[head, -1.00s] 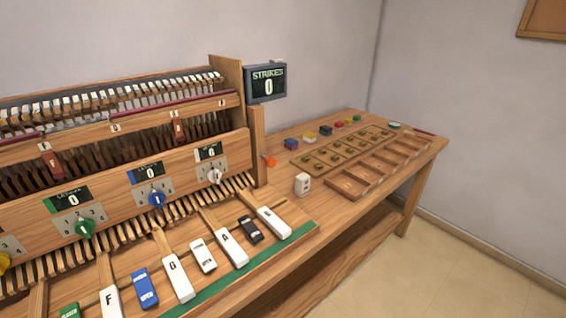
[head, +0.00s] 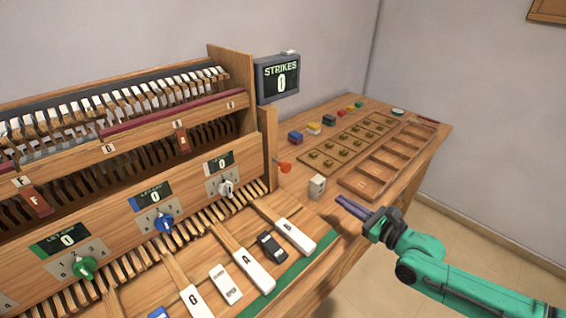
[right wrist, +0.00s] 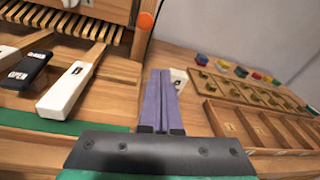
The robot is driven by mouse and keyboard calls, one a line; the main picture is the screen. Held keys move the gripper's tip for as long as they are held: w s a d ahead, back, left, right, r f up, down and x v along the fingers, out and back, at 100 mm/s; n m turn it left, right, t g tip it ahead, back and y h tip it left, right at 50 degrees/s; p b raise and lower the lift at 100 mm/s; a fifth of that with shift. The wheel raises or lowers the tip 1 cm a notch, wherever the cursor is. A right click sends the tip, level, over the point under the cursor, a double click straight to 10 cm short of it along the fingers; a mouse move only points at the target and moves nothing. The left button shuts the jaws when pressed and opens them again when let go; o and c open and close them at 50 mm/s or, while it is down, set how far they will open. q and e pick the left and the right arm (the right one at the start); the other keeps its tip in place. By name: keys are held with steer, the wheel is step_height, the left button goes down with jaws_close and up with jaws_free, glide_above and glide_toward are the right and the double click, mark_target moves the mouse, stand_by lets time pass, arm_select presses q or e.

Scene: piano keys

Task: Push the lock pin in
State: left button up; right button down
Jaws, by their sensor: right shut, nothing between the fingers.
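The lock pin, with an orange-red head (head: 284,168), sticks out from the right end of the piano's wooden frame, below the strikes display. It also shows in the right wrist view (right wrist: 145,20) at the top, ahead and left of my fingers. My right gripper (head: 353,206) comes in from the right over the table, in front of the white block. Its purple fingers (right wrist: 158,100) are together with nothing between them. The gripper is apart from the pin. My left gripper is not in view.
A white block (head: 317,186) stands on the table near my right fingertips. A compartment tray (head: 352,183) and a board with brass pieces (head: 310,160) lie behind. White, black and lettered keys (head: 255,270) are at the front. The strikes display (head: 278,78) reads 0 above the pin.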

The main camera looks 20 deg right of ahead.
steer(key=w+a+r+m+y, duration=0.1)
steer(key=a+r+m, duration=0.1)
steer(key=a+r, duration=0.15)
steer(key=p, duration=0.5)
glide_toward(287, 168)
steer(key=x, duration=0.6)
steer(key=shift+w+d+f, duration=0.1)
steer(key=shift+d+f, duration=0.1)
steer(key=shift+f, duration=0.05)
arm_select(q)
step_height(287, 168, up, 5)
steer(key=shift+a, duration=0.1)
arm_select(e)
steer(key=shift+w+a+f, duration=0.15)
steer(key=shift+w, duration=0.2)
steer(key=shift+x, duration=1.4)
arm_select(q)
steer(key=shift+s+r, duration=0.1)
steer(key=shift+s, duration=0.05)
arm_select(e)
steer(key=shift+r, duration=0.3)
steer(key=shift+a, duration=0.1)
